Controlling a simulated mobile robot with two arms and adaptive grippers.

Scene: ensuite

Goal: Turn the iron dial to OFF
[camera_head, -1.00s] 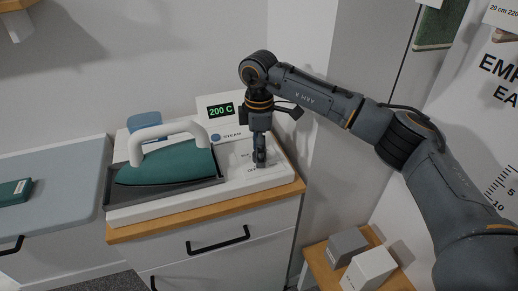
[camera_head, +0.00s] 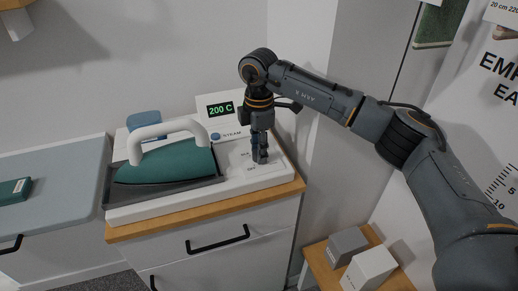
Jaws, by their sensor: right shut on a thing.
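The iron (camera_head: 170,162), teal with a white handle, rests in a grey tray on a white station (camera_head: 140,210). A display (camera_head: 220,110) on the station's raised back reads 200 C in green. The dial is hidden behind my right gripper's fingers, on the right part of the station where small labels show. My right gripper (camera_head: 261,157) points straight down there and is shut on the dial. The dial's pointer cannot be seen. My left gripper is not in view.
The station stands on a white drawer cabinet (camera_head: 220,250) with a wooden top. A blue-grey ironing surface (camera_head: 60,190) with a dark green item (camera_head: 14,192) is at left. A wall is close on the right.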

